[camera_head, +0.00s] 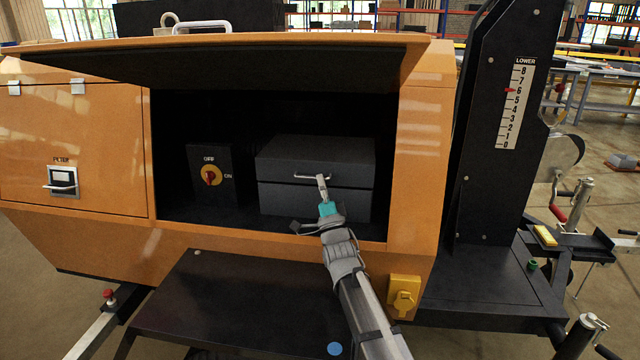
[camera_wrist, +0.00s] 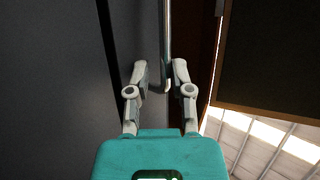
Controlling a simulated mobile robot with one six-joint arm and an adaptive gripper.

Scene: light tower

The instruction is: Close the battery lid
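The battery box (camera_head: 300,201) is a dark grey box inside the open orange compartment. Its lid (camera_head: 320,152) lies down over it, with a thin dark seam between them; I cannot tell if it is fully shut. A light metal handle (camera_head: 304,177) runs along the lid's front. My gripper (camera_head: 322,183) is at the right part of this handle. In the wrist view, the handle (camera_wrist: 166,40) passes between the fingers of my gripper (camera_wrist: 160,72). The fingers are apart, with a visible gap on each side of the bar. The handle's far end is out of the wrist view.
A red and yellow OFF/ON switch (camera_head: 210,175) sits left of the box. The raised black compartment door (camera_head: 230,68) hangs above. The orange frame (camera_head: 415,160) stands close on the right. A black step (camera_head: 215,300) juts out below.

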